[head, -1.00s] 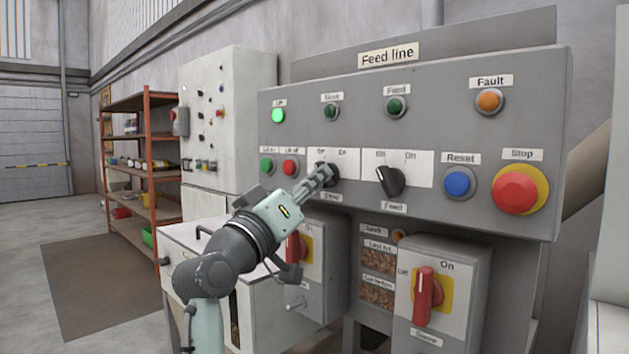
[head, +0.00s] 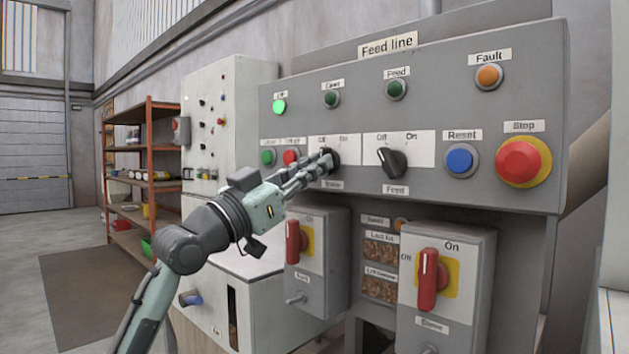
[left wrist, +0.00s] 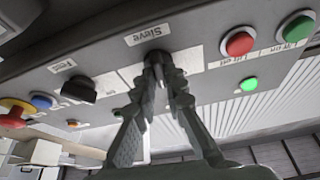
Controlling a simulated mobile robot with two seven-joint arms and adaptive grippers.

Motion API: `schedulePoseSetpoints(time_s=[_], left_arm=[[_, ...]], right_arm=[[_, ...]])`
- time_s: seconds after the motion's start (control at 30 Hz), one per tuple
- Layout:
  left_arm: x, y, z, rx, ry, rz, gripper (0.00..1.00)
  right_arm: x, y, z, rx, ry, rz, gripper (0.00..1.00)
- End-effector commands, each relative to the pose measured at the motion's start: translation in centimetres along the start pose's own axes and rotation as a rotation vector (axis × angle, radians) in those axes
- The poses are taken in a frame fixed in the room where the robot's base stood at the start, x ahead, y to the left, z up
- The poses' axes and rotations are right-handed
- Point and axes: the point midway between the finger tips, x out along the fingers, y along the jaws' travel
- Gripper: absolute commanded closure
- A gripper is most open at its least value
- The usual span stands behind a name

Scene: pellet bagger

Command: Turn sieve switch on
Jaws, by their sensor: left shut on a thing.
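The sieve switch (head: 334,157) is a dark round knob on the Feed line panel, under an Off/On plate and above its name label. My left gripper (head: 322,166) reaches it from the left, and its fingers are shut on the knob. In the left wrist view, the fingertips (left wrist: 160,66) close around the same knob (left wrist: 157,54) beside the Sieve label (left wrist: 147,35). The fingers hide most of the knob, so I cannot tell which way it points. The sieve lamp (head: 331,98) looks dark green and unlit. My right gripper is not in view.
The black feed switch (head: 391,162) is to the right, then the blue Reset button (head: 459,160) and red Stop button (head: 522,161). Green (head: 268,158) and red (head: 291,157) buttons sit close left of my fingers. Boxes with red handles (head: 427,280) stand below.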

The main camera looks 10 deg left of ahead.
Motion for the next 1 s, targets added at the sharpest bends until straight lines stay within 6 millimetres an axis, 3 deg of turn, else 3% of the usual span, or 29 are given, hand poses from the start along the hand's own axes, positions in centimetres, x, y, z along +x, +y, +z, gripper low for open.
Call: schedulePoseSetpoints(time_s=[0.43, 1.0], left_arm=[[-0.1, -0.4, 0.1, 0.307, -0.004, 0.124, 1.00], [0.0, -0.3, 0.0, 0.406, -0.001, 0.168, 1.00]], right_arm=[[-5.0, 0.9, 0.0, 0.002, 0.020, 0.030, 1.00], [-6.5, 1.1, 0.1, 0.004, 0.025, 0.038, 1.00]])
